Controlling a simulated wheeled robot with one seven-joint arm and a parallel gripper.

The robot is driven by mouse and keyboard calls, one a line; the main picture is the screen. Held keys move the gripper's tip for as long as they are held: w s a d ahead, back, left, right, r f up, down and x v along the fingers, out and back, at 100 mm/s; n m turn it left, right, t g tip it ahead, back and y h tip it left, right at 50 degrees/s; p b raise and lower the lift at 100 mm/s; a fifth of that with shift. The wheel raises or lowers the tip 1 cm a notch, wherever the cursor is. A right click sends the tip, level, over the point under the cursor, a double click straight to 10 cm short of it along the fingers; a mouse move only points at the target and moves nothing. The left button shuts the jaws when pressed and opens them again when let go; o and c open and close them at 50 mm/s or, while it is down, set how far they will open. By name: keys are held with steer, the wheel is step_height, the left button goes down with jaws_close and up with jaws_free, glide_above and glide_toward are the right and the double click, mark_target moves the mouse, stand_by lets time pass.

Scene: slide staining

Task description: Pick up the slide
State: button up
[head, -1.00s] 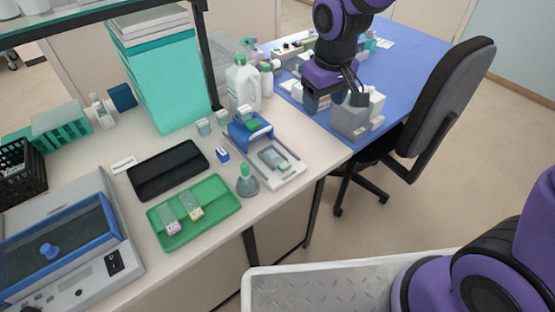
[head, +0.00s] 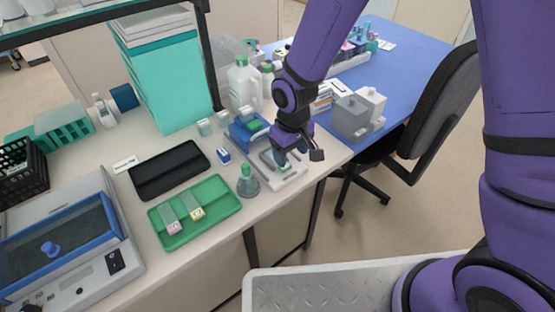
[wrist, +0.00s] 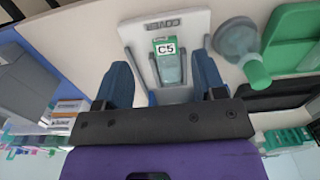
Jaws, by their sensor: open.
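A glass slide (wrist: 172,68) with a green-edged label reading "C5" lies on a white plate (wrist: 195,32) with upside-down printing. My gripper (wrist: 160,68) is open, its dark blue fingers on either side of the slide in the wrist view, and nothing is held. Whether the fingers touch the slide cannot be told. In the head view my gripper (head: 284,158) is low over the plate (head: 292,177) and hides most of the slide. Two other slides, one with a pink label (head: 174,227) and one with a yellow label (head: 197,213), lie in the green tray (head: 224,209).
A small flask with a green cap (head: 246,181) stands just left of the plate. A blue device (head: 240,132) sits behind it, with a white jug (head: 241,85) farther back. A black tray (head: 168,172) and a grey machine (head: 85,262) are to the left.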

steer(key=shift+w+a+f, duration=0.1)
steer(key=shift+a+f, duration=0.1)
steer(key=shift+f, duration=1.15)
steer(key=shift+w+a+f, duration=0.1)
steer(key=shift+a+f, duration=0.1)
steer(key=shift+f, duration=1.1)
steer(key=c, duration=1)
steer(key=shift+r, duration=0.1)
steer(key=shift+c, duration=0.2)
